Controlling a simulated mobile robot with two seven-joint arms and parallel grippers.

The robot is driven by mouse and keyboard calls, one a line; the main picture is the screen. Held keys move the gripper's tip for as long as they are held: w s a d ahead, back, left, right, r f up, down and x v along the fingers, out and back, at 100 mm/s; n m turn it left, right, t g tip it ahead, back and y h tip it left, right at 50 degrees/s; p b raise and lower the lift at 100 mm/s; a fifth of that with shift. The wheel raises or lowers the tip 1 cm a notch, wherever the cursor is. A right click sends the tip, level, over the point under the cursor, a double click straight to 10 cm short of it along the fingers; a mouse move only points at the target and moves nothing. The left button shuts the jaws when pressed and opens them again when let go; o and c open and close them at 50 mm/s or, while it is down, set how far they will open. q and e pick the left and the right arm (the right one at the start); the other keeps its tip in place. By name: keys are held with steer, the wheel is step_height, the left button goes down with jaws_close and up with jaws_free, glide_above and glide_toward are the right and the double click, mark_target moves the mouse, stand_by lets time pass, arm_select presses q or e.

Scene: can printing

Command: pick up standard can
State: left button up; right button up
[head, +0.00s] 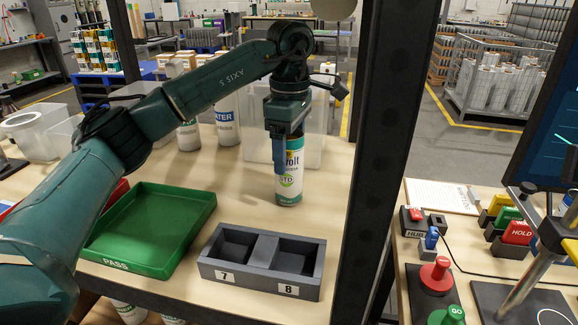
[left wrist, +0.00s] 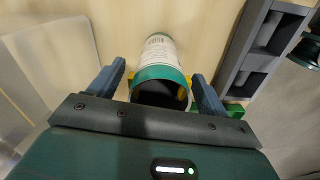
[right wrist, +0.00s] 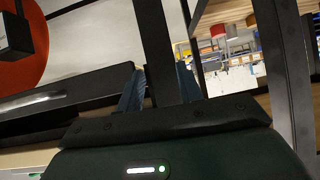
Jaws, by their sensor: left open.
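The standard can (head: 290,184) is white and green with "volt" and "STD" on its label. It stands upright on the wooden table behind the grey two-slot holder. My left gripper (head: 287,160) points down over it, with a blue finger in front of its upper part. In the left wrist view, the can (left wrist: 160,72) sits between the two spread fingers of my left gripper (left wrist: 158,82). The fingers are open; I cannot tell whether either touches it. My right gripper (right wrist: 160,85) shows in the right wrist view, its fingers apart and nothing held.
The holder (head: 262,262) has slots marked 7 and 8, both empty. A green PASS tray (head: 150,228) lies to its left, empty. A clear bin (head: 258,135) and other cans (head: 227,122) stand behind. A dark post (head: 375,150) rises right of the can.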

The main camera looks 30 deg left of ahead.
arm_select(q)
steer(key=shift+f, duration=1.05)
steer(key=c, duration=1)
